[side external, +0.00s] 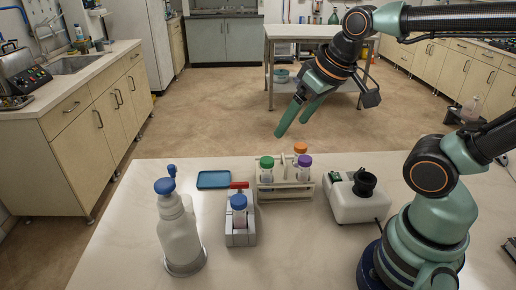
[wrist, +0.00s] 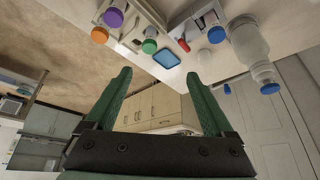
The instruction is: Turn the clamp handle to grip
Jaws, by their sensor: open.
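The clamp handle (side external: 239,185) is a short red bar at the back top of a grey clamp block (side external: 241,238). A blue-capped tube (side external: 239,208) stands upright in the block. In the wrist view, the red handle (wrist: 183,45) shows near the top, right of centre, beside the grey block (wrist: 206,20). My gripper (side external: 291,129) is open and empty, high above and behind the table's far edge, up and to the right of the handle and touching nothing. Its two green fingers (wrist: 158,74) are spread in the wrist view.
A wash bottle (side external: 179,235) stands left of the clamp block. A blue tray (side external: 214,179) lies behind it. A rack (side external: 286,190) with green, orange and purple capped tubes stands to the right, then a white device (side external: 355,202) with a black top. The front middle of the table is clear.

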